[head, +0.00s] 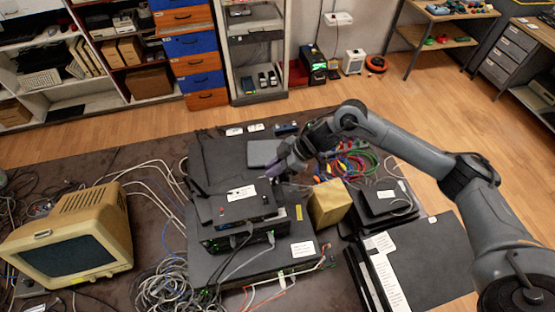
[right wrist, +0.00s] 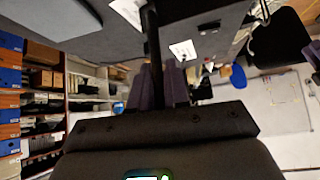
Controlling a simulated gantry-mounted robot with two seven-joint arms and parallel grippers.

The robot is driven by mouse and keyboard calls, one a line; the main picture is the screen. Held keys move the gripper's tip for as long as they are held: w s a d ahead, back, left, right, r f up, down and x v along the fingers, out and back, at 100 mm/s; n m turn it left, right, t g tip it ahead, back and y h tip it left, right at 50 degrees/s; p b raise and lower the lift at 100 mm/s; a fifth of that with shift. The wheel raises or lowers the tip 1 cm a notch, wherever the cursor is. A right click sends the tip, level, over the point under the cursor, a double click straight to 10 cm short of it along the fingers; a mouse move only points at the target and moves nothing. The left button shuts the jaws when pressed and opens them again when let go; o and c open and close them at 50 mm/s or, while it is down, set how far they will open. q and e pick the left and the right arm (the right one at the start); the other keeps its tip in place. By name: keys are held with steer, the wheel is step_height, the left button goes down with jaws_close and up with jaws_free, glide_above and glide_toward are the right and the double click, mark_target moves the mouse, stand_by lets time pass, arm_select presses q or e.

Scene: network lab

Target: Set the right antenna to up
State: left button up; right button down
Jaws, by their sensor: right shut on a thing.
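The black router (head: 225,211) with a white label sits on top of a stack of dark network devices on the table. My right gripper (head: 271,176) is at the router's right rear side, reached in from the right. In the right wrist view, its purple fingers (right wrist: 160,88) are shut on a thin black rod, the right antenna (right wrist: 153,40). In the head view the gripper mostly hides this antenna, so its exact tilt cannot be told. Another dark antenna (head: 196,187) shows at the router's left side. My left gripper is not in view.
A beige CRT monitor (head: 70,246) stands at the left, with tangled grey cables (head: 172,284) beside the stack. A tan box (head: 328,203) and coloured cables (head: 352,164) lie right of the router. A black device (head: 384,202) stands farther right, under my arm.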

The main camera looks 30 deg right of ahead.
steer(key=shift+a, duration=0.15)
stand_by(0.3)
steer(key=c, duration=1.2)
jaws_free()
steer(key=shift+s+d+r, duration=0.1)
steer(key=shift+d+r, duration=0.25)
steer(key=shift+r, duration=0.05)
steer(key=b+v, duration=0.1)
steer(key=v, duration=0.8)
steer(key=shift+s+r, duration=0.15)
steer(key=shift+r, duration=0.3)
